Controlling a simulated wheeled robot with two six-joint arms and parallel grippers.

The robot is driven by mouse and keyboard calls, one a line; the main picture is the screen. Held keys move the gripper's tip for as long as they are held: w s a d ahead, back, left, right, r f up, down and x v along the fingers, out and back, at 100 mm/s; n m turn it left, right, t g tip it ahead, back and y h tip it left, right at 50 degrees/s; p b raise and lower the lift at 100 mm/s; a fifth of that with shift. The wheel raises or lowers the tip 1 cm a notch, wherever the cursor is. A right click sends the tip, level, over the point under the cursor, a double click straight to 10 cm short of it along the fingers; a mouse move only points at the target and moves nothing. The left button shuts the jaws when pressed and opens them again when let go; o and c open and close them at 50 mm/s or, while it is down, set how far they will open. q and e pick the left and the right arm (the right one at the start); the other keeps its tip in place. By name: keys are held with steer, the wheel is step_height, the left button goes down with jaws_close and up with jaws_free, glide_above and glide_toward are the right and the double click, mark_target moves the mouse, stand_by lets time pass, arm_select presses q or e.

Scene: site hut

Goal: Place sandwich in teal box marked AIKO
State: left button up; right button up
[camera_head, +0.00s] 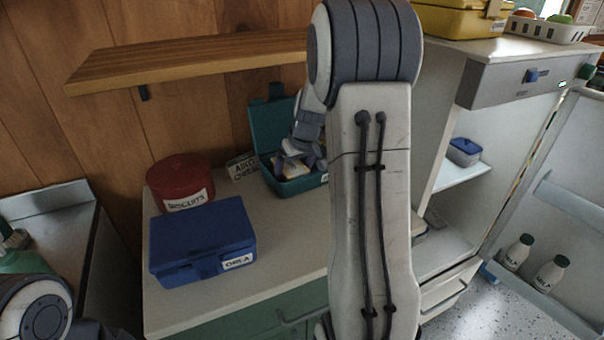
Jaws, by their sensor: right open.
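The teal box (268,131) stands open on the counter against the wall, its lid raised at the back. A white label shows only partly on its front right, mostly hidden by my right arm, so I cannot read it. A pale, brown-edged sandwich (291,168) is at the box's opening, apparently inside it. My right gripper (299,160) reaches down into the opening with its fingers apart around or just above the sandwich; contact is unclear. Part of my left arm shows at the lower left, but its gripper is out of view.
A red biscuit tin (181,178) and closed blue ORLA box (203,242) are on the counter. A wooden shelf (190,60) overhangs. The fridge at right is open, with bottles (550,274) in its door.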

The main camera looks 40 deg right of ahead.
mark_target(294, 167)
steer(key=v, duration=0.4)
steer(key=shift+r, duration=0.4)
steer(key=s, duration=0.4)
steer(key=s+a+b, duration=0.1)
steer(key=s, duration=0.3)
steer(key=s+b, duration=0.1)
steer(key=s, duration=0.3)
steer(key=shift+s+a+r, duration=0.1)
steer(key=shift+s+a, duration=0.05)
steer(key=shift+a, duration=0.2)
arm_select(q)
step_height(294, 167, down, 2)
